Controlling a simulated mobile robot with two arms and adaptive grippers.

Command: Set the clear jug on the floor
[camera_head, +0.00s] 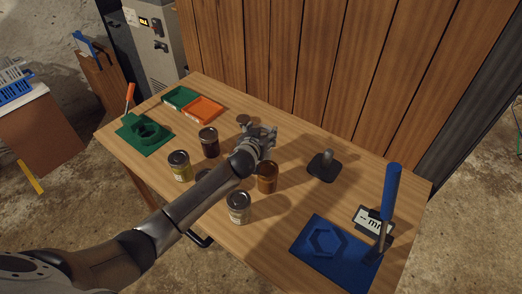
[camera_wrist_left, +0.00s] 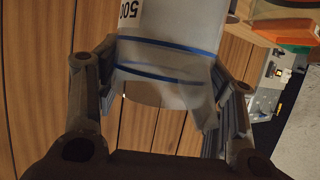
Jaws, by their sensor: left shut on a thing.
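The clear jug (camera_wrist_left: 170,65) fills the upper middle of the left wrist view. It is see-through, with blue lines and an upside-down "500" mark. My left gripper (camera_head: 263,135) is shut on it, with one finger on each side of the jug in the wrist view. In the head view the gripper is over the back middle of the table; the jug is hard to make out there, largely hidden by the hand. The concrete floor (camera_head: 475,225) shows right of the table and also at its left (camera_head: 75,200). My right gripper is not in view.
The wooden table (camera_head: 290,235) holds several jars, including an amber one (camera_head: 267,182) beside my arm, green (camera_head: 180,97) and orange (camera_head: 204,110) trays, a black stand (camera_head: 324,168), and a blue mat (camera_head: 300,250). A blue-handled tool (camera_head: 391,190) stands upright. A wooden wall (camera_head: 320,60) closes the back.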

